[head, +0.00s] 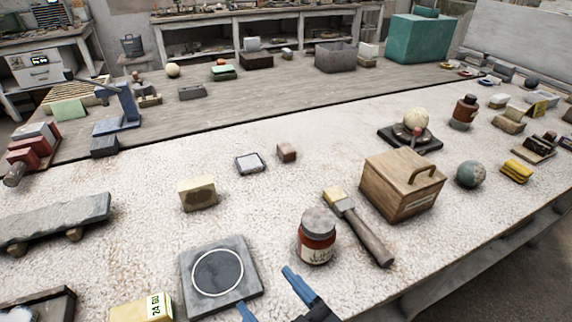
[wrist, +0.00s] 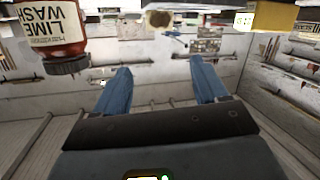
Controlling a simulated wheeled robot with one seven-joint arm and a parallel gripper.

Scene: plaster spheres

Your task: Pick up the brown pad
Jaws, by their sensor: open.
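A small brown block (head: 287,152) sits mid-table in the head view, right of a pale framed pad. A larger tan block with a darker brown front (head: 198,193) stands nearer, to the left; it seems to be the brownish thing (wrist: 158,18) at the top of the wrist view. Which of the two is the brown pad I cannot tell for sure. My gripper (head: 263,287) is at the near table edge, its two blue fingers apart and empty. The wrist view also shows the open fingers (wrist: 160,65), with both blocks well beyond them.
A lime wash jar (head: 317,240) stands right of my gripper, close in the upside-down wrist view (wrist: 45,28). A grey plate with a ring (head: 195,292) lies ahead-left, a yellow box (head: 140,309) further left. A brush (head: 362,232) and wooden box (head: 395,190) are to the right.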

